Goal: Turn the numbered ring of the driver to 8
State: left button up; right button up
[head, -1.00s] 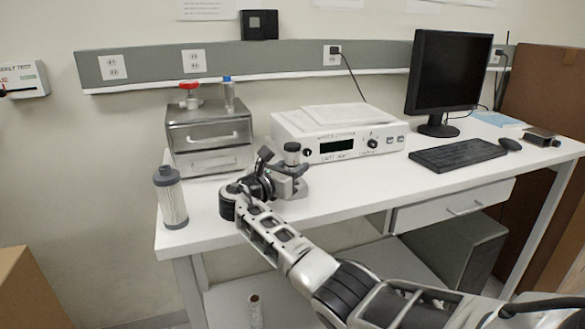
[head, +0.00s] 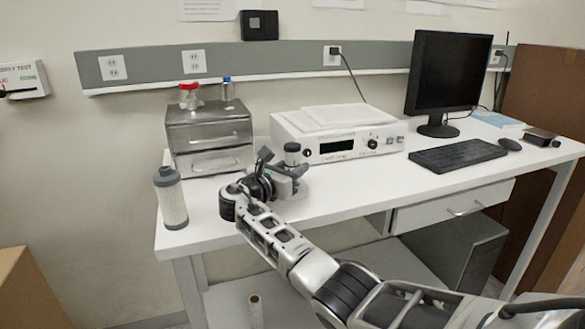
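The driver (head: 290,168) appears as a grey device on the white table (head: 330,197), in front of the white instrument box. Its upright part has a dark top. My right gripper (head: 264,177) is at the driver's left side, very close to it or touching it. My own wrist and arm cover part of the driver, so its numbered ring and its setting cannot be read here. The gripper's fingers are too small and overlapped to tell whether they are open or shut. My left gripper is not in view.
A grey-white cylinder (head: 170,197) stands at the table's left edge. A metal drawer box (head: 209,137) is behind it. The white instrument (head: 337,145), a keyboard (head: 457,156) and a monitor (head: 447,77) stand to the right. The table's front middle is clear.

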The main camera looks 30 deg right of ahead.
jog(key=o, duration=1)
jog(key=shift+c, duration=0.2)
jog(key=b+v, duration=0.1)
jog(key=v, duration=1.5)
